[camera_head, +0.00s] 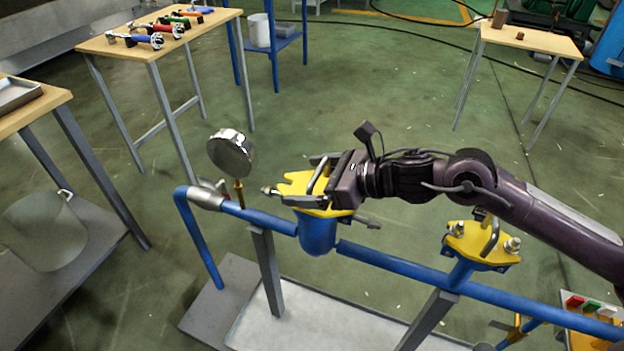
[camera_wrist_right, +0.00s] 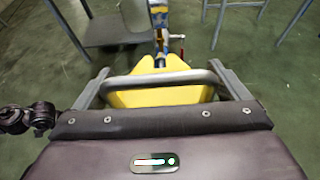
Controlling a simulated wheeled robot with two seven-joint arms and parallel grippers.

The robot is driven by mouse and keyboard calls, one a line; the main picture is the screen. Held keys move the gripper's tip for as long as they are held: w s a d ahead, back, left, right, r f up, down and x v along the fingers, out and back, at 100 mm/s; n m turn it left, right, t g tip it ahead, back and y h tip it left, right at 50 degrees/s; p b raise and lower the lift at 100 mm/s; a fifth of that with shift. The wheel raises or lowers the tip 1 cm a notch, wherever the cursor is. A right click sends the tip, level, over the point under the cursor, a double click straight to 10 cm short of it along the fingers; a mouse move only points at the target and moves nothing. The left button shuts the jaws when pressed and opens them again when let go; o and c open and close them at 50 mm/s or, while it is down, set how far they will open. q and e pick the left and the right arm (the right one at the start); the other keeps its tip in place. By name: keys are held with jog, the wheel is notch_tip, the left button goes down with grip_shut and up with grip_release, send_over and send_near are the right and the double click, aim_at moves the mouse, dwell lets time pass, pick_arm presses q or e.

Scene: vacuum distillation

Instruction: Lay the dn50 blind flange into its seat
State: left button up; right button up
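The yellow dn50 blind flange (camera_head: 296,184), with a grey bar handle (camera_head: 319,178), is at the top of the blue pipe stub (camera_head: 318,234) that carries its seat. Whether it lies flat or hovers slightly is hidden. My right gripper (camera_head: 318,177) reaches in from the right at the handle. In the right wrist view the handle (camera_wrist_right: 160,79) spans the gap between the widely spaced fingers (camera_wrist_right: 160,72), and its ends appear to meet them; the yellow plate (camera_wrist_right: 160,97) shows below the bar. My left gripper is not in view.
A round pressure gauge (camera_head: 231,153) stands left of the seat. A second yellow flange with a handle (camera_head: 478,246) sits on the blue pipe (camera_head: 395,263) to the right. Tables stand behind: one holds colourful clamps (camera_head: 150,38). Open floor lies between.

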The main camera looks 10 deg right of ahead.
jog(key=shift+o, duration=0.3)
jog(key=shift+s+f, duration=0.15)
jog(key=shift+f, duration=0.1)
jog(key=v, duration=0.6)
jog(key=shift+d+r, duration=0.15)
jog(key=shift+v, duration=0.8)
jog(key=shift+r, duration=0.15)
